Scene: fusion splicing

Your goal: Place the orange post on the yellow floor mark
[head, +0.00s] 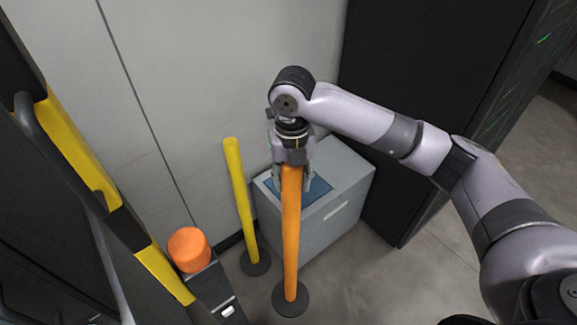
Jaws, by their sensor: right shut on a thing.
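The orange post (291,230) stands upright on a round dark base, in the middle of the head view. My right gripper (292,173) reaches down from above and is shut on the top of the orange post. I cannot tell whether its base touches the floor or hangs just above it. No yellow floor mark shows in this view. My left gripper is not in view.
A yellow post (241,200) on a dark base stands left of the orange post. A grey box (335,205) with a blue top panel (315,190) is close behind. A dark cabinet (410,60) rises at the right. An orange cylinder (188,249) and a yellow-black structure (78,150) are at left.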

